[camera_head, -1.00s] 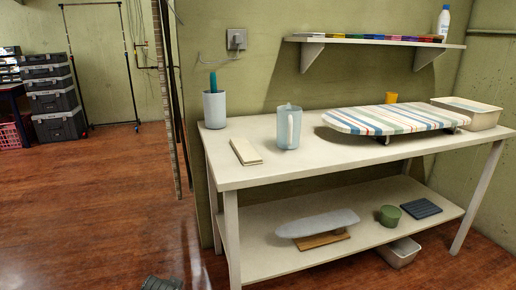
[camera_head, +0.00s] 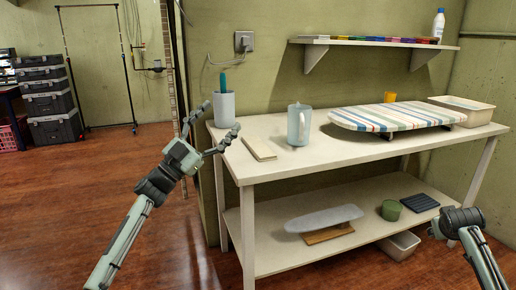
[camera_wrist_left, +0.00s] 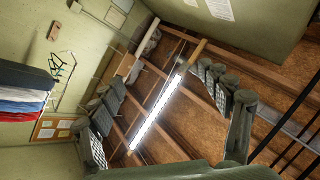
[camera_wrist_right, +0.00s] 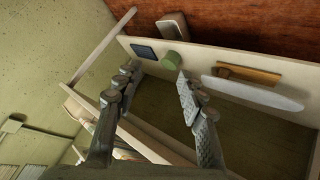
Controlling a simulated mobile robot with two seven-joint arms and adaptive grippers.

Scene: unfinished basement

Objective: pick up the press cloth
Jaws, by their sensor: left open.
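A flat cream slab-like thing (camera_head: 259,149), perhaps the folded press cloth, lies on the white table (camera_head: 330,160) near its left end; I cannot tell for sure. My left gripper (camera_head: 219,120) is open and empty, up and left of it, in front of the white cup in the head view. Its spread fingers also show in the left wrist view (camera_wrist_left: 165,115), which faces the ceiling and a lit tube. My right arm is at the lower right of the head view. The right gripper (camera_wrist_right: 158,74) is open and empty in its wrist view.
A white cup (camera_head: 224,113) with a teal thing, a pale jug (camera_head: 299,125), a striped ironing board (camera_head: 395,117) and a bin (camera_head: 462,111) stand on the table. The lower shelf (camera_head: 290,258) holds a small grey board (camera_head: 323,219) and a green tin (camera_head: 390,210).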

